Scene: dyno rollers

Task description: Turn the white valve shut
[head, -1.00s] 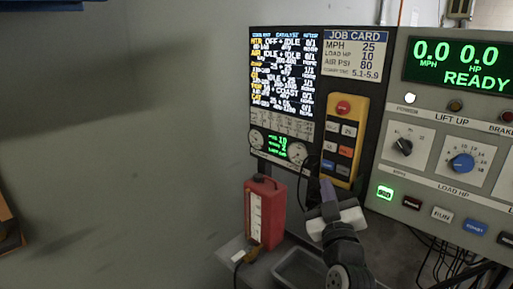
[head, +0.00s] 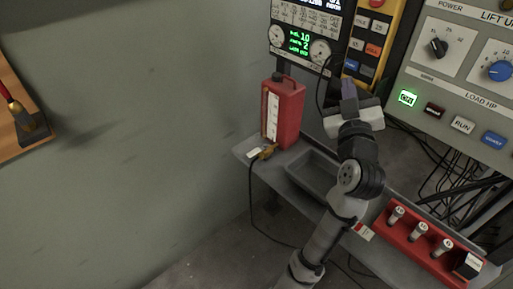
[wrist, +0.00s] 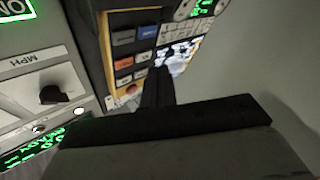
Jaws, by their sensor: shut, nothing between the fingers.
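No plainly valve-shaped white handle shows. A small white piece (head: 253,153) sits beside a brass fitting (head: 266,151) at the foot of a red canister (head: 288,115); I cannot tell whether it is a valve handle or a tag. The canister stands upright on a grey shelf and has a white scale strip. My gripper (head: 348,88) is shut and empty, right of the canister and apart from it, in front of the lower end of a yellow-edged button box (head: 363,68). In the wrist view my gripper's fingers (wrist: 156,88) point toward that box.
A grey tray (head: 307,172) lies on the shelf (head: 272,182) beside my arm. A red rack (head: 413,243) with several white-topped pieces is at lower right. A cable hangs from the fitting. Black cables hang below the control panel (head: 455,65).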

